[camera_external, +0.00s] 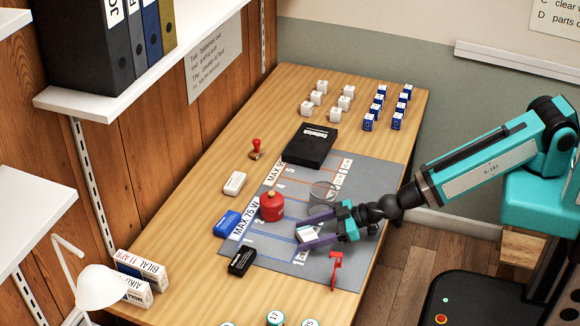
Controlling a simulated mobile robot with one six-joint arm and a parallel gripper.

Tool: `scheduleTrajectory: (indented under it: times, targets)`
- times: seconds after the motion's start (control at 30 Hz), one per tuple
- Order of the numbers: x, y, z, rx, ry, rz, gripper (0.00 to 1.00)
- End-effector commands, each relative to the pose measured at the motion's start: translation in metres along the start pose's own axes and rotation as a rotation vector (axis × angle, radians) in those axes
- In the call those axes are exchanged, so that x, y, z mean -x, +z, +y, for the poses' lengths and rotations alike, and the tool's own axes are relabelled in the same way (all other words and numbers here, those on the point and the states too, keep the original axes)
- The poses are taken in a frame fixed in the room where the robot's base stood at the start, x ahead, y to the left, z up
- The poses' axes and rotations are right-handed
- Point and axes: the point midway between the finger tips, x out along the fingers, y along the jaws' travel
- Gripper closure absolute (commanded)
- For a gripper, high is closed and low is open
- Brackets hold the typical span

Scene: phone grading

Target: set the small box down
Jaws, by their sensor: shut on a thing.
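My gripper (331,236) reaches in from the right, low over the grey mat (290,262). Its purple fingers are closed around a small white box (311,230) with dark markings. The fingers hide part of the box. I cannot tell whether the box touches the mat or hangs just above it.
A red rounded container (271,206) and a clear round dish (322,193) stand close by on the mat. A red clamp-like piece (336,268) is in front. Blue (227,224), black (242,262) and white (235,183) blocks lie left. A black box (310,146) lies behind.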

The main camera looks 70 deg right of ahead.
Motion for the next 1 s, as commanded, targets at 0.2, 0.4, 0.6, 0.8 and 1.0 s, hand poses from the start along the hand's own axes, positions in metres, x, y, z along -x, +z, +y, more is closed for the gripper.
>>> scheduleTrajectory:
  times: [0.2,0.4,0.6,0.8,1.0]
  targets:
    - [-0.0014,0.0033,0.0000,0.000,0.000,0.000,0.59]
    - [-0.0018,0.0041,0.0001,0.000,0.000,0.000,0.27]
    - [-0.0017,0.0041,0.0000,0.000,0.000,0.000,0.15]
    - [-0.0015,0.0037,0.0000,0.000,0.000,0.000,0.15]
    - [0.0009,-0.0021,0.0000,0.000,0.000,0.000,0.15]
